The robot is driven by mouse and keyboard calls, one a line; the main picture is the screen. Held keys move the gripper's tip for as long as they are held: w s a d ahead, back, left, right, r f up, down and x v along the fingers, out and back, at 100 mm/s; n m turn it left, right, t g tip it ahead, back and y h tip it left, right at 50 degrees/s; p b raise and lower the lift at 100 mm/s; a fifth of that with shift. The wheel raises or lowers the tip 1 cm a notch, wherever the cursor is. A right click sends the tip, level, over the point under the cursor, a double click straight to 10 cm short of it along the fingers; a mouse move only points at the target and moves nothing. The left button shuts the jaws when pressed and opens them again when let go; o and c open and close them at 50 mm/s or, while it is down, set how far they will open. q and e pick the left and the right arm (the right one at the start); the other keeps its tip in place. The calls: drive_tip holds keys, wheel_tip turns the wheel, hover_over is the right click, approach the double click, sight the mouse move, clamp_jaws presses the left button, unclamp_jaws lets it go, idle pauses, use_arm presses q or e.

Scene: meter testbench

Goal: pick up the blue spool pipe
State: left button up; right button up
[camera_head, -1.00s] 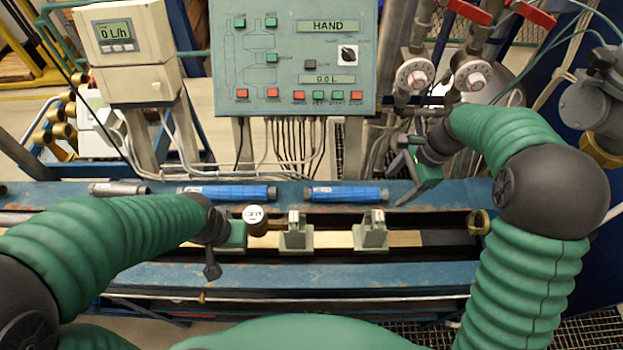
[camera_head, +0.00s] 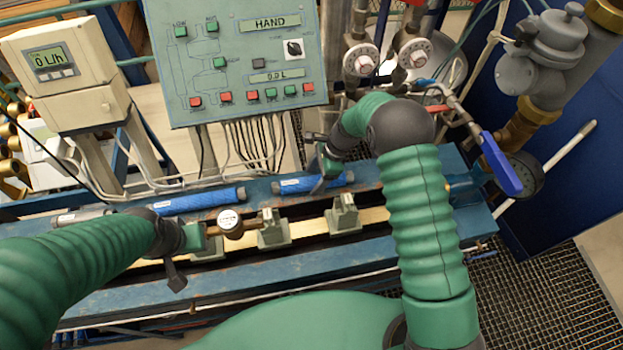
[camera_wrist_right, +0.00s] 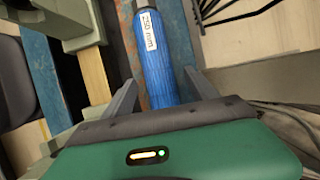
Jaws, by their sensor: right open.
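Two blue spool pipes lie end to end along the back rail of the bench. The longer one (camera_head: 200,200) is on the left and the shorter one (camera_head: 292,185) on the right. My right gripper (camera_head: 321,180) is over the shorter pipe. In the right wrist view its open fingers (camera_wrist_right: 161,90) sit on either side of a blue pipe (camera_wrist_right: 163,70) with a white "250 mm" label. The green gripper body hides the pipe's near end there. My left gripper (camera_head: 190,240) is beside the round meter (camera_head: 230,221); whether its fingers are open is unclear.
Grey-green clamps (camera_head: 273,230) stand in the bench's middle channel. A grey pipe (camera_head: 80,215) lies left of the blue pipes. The control panel (camera_head: 240,60) and its cables rise behind. A blue-handled valve (camera_head: 500,165) stands at the right.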

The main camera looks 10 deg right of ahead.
drive_tip(key=shift+x, duration=0.9)
drive_tip(key=shift+d+f, duration=0.1)
drive_tip(key=shift+d, duration=0.3)
drive_tip(key=c, duration=0.5)
drive_tip(key=shift+a, duration=0.2)
clamp_jaws()
